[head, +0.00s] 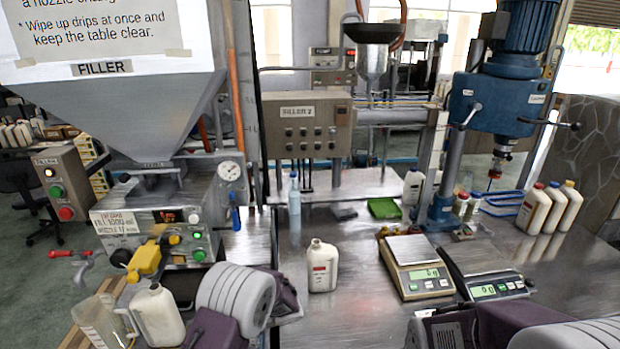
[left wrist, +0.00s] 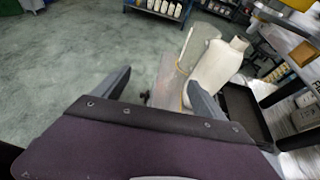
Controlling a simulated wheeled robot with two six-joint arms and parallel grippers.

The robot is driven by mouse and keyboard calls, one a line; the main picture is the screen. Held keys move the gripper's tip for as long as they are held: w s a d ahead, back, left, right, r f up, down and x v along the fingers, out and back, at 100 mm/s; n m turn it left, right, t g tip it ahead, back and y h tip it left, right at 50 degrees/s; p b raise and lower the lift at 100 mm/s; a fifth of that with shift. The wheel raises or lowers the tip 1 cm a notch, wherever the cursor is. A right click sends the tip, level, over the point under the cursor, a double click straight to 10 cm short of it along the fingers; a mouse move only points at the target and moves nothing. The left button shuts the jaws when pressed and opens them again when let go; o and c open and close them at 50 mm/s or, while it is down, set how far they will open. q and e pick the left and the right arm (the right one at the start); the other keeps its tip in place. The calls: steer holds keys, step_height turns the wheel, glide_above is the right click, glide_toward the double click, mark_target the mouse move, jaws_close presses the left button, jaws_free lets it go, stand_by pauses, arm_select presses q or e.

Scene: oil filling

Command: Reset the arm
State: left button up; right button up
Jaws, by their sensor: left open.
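My left arm (head: 236,300) shows at the bottom of the head view as grey and purple links; its fingertips are not clear there. In the left wrist view, my left gripper (left wrist: 160,92) has its two grey fingers spread wide, with nothing between them. A white jug (head: 157,315) stands just left of this arm. The jug also shows in the left wrist view (left wrist: 220,62), beyond the right finger. My right arm (head: 515,328) lies along the bottom right edge of the head view, and its fingertips cannot be made out.
A clear measuring jug (head: 97,322) stands beside the white jug. A white bottle (head: 322,267) stands open on the steel table, near a scale (head: 416,268) and a second scale (head: 486,287). The filler (head: 150,240) is at left, and capped bottles (head: 551,207) stand at right.

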arm_select(q)
steer(key=s+a+r+n+g+h, duration=0.1)
steer(key=a+r+n+h, duration=0.15)
steer(key=a+r, duration=0.2)
steer(key=s+d+r+n+h, duration=0.1)
steer(key=s+d+n+h, duration=0.2)
steer(key=s, duration=0.5)
steer(key=s+d+f+n+t+h, duration=0.1)
steer(key=d+f+n+t+h, duration=0.3)
steer(key=d+n+h, duration=0.4)
steer(key=d+f+n, duration=0.1)
steer(key=d+n, duration=0.1)
steer(key=n, duration=0.1)
steer(key=shift+s+d+f, duration=0.2)
steer(key=shift+s+d, duration=0.1)
steer(key=shift+s, duration=0.15)
stand_by(0.7)
